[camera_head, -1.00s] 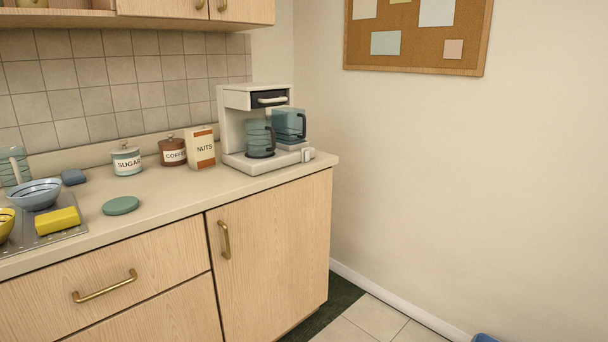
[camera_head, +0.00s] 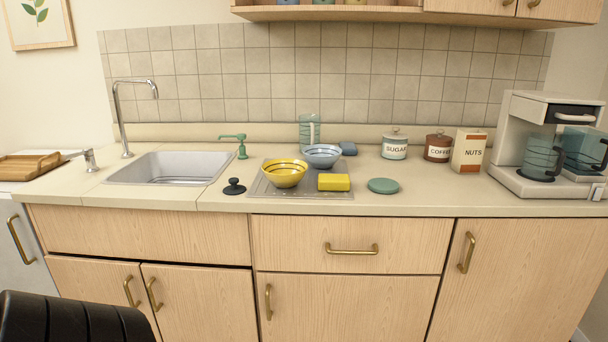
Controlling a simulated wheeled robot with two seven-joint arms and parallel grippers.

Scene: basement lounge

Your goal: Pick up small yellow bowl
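A small yellow bowl (camera_head: 284,173) with dark stripes stands upright on the metal drainboard (camera_head: 262,188) beside the sink. A blue-grey striped bowl (camera_head: 322,156) stands just behind it to the right. A yellow sponge-like block (camera_head: 334,182) lies to the bowl's right on the same drainboard. Neither of my grippers shows in the head view.
A sink (camera_head: 172,168) with a tall tap is on the left, with a black plug (camera_head: 234,187) and green soap pump (camera_head: 240,146) near it. A glass jug (camera_head: 309,132) stands behind the bowls. A green disc (camera_head: 383,186), canisters, nuts box (camera_head: 468,151) and coffee maker (camera_head: 548,150) are right. A black object (camera_head: 75,318) is lower left.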

